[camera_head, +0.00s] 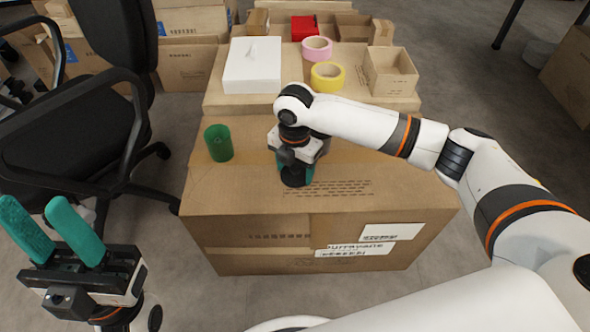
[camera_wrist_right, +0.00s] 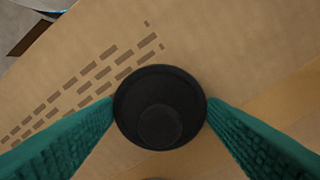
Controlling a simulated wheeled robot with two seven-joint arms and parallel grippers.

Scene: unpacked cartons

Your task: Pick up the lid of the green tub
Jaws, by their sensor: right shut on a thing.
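The green tub (camera_head: 219,146) stands upright on the front carton, left of my right gripper. A round black lid with a raised knob (camera_wrist_right: 160,107) is between the teal fingers of my right gripper (camera_wrist_right: 160,112), which touch its rim on both sides. In the head view my right gripper (camera_head: 296,172) points down over the carton, with the black lid (camera_head: 294,179) low between its fingers. I cannot tell whether the lid touches the carton. My left gripper (camera_head: 34,205) is open and empty at lower left, away from the carton.
The front carton (camera_head: 235,190) has free top around the tub. Behind it, another carton bears a white box (camera_head: 253,66), a pink tape roll (camera_head: 317,48), a yellow tape roll (camera_head: 328,76) and a small open box (camera_head: 390,72). A black chair (camera_head: 85,130) stands at left.

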